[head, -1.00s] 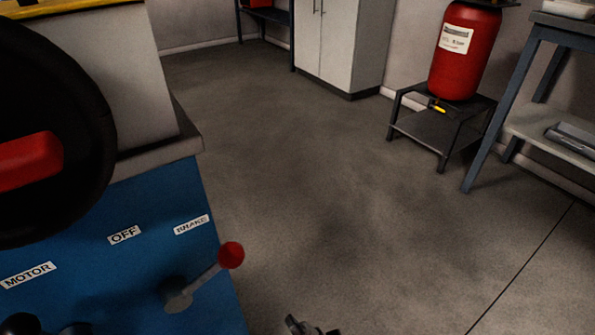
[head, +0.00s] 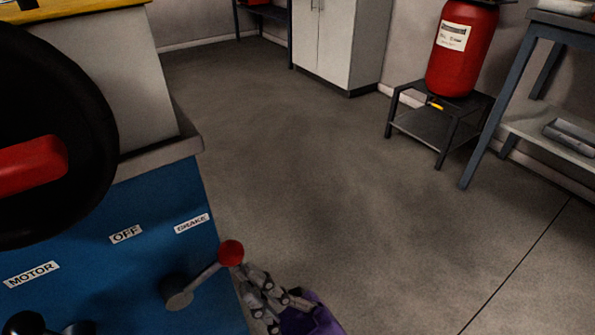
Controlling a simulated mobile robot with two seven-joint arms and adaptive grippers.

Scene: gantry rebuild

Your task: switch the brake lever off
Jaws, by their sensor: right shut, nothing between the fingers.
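The brake lever (head: 207,274) stands on the blue panel (head: 130,275) at the lower left. It has a grey round base, a thin grey rod and a red ball knob (head: 231,253), and it leans up and to the right. The labels "OFF" (head: 126,234) and "BRAKE" (head: 192,224) lie on the panel above it. My right gripper (head: 256,285) is shut and empty at the lower right of the red knob, just beside it in the picture; I cannot tell whether it touches. My left gripper is not in view.
A black wheel with a red bar (head: 30,165) covers the left side. A "MOTOR" label (head: 32,274) and black knobs (head: 27,323) are at the lower left of the panel. A red cylinder (head: 462,48) on a low stand, a cabinet and a bench stand behind. The floor (head: 350,200) is clear.

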